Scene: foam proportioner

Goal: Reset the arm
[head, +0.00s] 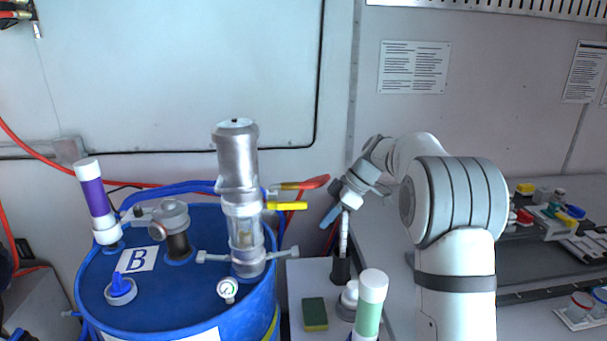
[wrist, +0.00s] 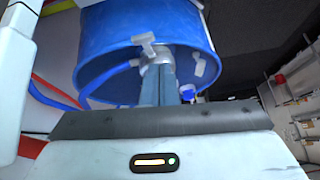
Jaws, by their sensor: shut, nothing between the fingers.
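My gripper (head: 329,217) shows in the head view right of the blue drum (head: 150,322), its blue-grey fingers pointing down and left. My arm (head: 455,220) comes in from the right and is bent. The fingers are shut and empty. They are clear of the yellow valve handle (head: 287,206) on the clear pump column (head: 237,175). In the wrist view, my shut fingers (wrist: 166,80) point toward the blue drum (wrist: 105,45). They overlap a grey fitting in that picture; whether they touch it cannot be told there.
A grey bench top (head: 315,275) below my gripper holds a sponge (head: 315,314), a dark holder (head: 341,270) and a green-banded tube (head: 369,300). A purple-banded tube (head: 97,200) stands on the drum's left. Small items (head: 545,210) lie on the right-hand counter. The wall is behind.

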